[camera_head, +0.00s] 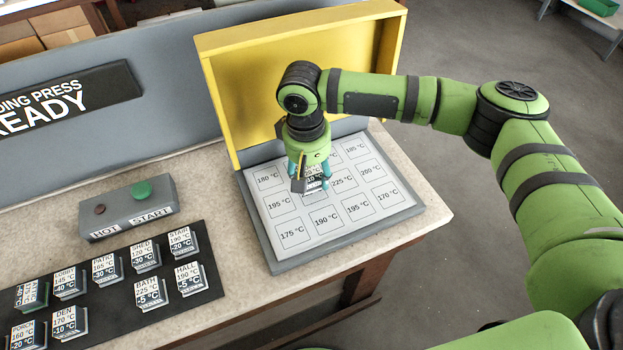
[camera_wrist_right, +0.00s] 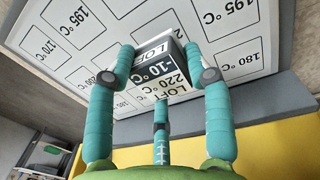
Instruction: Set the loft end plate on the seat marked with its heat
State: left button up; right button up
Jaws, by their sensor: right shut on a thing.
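My right gripper (camera_head: 313,186) is shut on the loft end plate (camera_head: 313,186), over the middle of the seat board (camera_head: 345,244). In the right wrist view the plate (camera_wrist_right: 166,72) sits between the fingertips (camera_wrist_right: 160,70) and reads LOFT, 220 °C and -10 °C. I cannot tell whether the plate touches the board. The board has rows of outlined seats marked with temperatures, such as 180, 195, 225 and 190 °C. The arm, gripper and plate hide one or more seats and their marks. My left gripper is not in view.
A yellow raised lid (camera_head: 230,95) stands behind the board. A grey button box (camera_head: 128,210) with a green button is to the left. A dark tray (camera_head: 205,290) at lower left holds several other labelled plates, such as BATH (camera_head: 150,293) and HALL (camera_head: 190,279).

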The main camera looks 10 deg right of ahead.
aim_at(311, 183)
notch_tip(311, 183, down, 2)
jog(key=shift+f+p, duration=0.25)
jog(key=shift+p, duration=0.1)
jog(key=shift+f, duration=0.3)
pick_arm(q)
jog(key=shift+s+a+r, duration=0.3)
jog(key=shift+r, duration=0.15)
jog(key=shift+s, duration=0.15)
pick_arm(e)
jog(key=shift+s+f, duration=0.1)
jog(key=shift+f, duration=0.05)
jog(key=o, duration=1.2)
jog(key=shift+o, duration=0.2)
jog(key=shift+r, duration=0.6)
pick_arm(q)
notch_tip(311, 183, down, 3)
jog(key=b, duration=0.2)
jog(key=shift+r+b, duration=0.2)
jog(key=shift+b, duration=0.1)
pick_arm(e)
jog(key=r, duration=1.1)
jog(key=shift+a, duration=0.4)
